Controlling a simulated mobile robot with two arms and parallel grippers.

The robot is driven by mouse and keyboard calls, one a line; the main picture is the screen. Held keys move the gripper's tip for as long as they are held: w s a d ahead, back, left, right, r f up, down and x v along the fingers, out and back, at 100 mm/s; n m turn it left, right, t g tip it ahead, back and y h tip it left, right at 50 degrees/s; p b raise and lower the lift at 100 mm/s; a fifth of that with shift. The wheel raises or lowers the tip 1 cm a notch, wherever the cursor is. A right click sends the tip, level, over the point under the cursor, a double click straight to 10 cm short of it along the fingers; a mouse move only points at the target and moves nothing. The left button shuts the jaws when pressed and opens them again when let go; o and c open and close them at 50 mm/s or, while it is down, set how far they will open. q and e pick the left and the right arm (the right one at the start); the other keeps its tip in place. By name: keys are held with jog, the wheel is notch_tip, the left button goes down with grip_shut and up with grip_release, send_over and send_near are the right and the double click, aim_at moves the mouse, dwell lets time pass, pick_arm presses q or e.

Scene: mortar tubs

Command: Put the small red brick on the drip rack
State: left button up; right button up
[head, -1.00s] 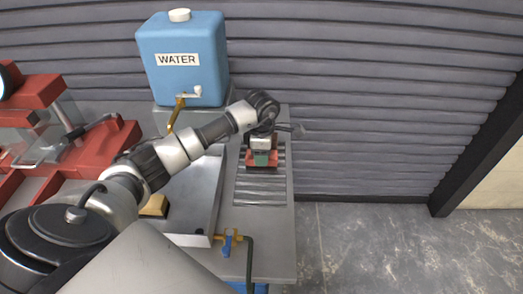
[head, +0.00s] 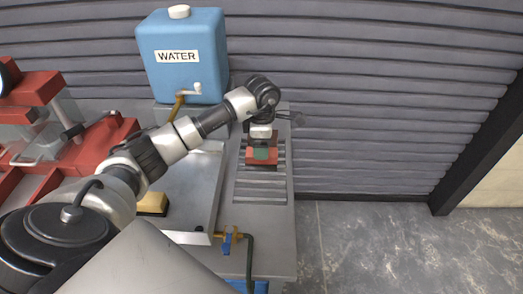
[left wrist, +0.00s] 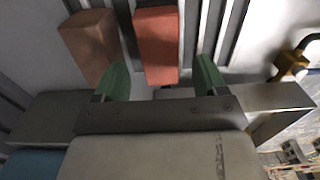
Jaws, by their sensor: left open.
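The small red brick (head: 271,161) lies on the slats of the drip rack (head: 262,190), towards its far end. My left gripper (head: 262,153) is directly above the brick, with one green fingertip showing in front of it. In the left wrist view the red brick (left wrist: 157,45) lies between the two open green fingertips of the left gripper (left wrist: 162,78), with a gap at each side. A brown brick (left wrist: 88,40) lies left of it there, past one finger. My right gripper is out of view.
A blue water tank (head: 182,55) stands behind the bench. A metal tray (head: 190,200) with a yellow block (head: 153,203) lies left of the rack. A brass tap with a blue handle (head: 228,242) is at the front. Red machinery (head: 75,160) stands at left.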

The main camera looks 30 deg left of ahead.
pick_arm(q)
notch_tip(320, 180, up, 9)
jog(key=b, duration=0.1)
jog(key=shift+b, duration=0.3)
dwell(0.4)
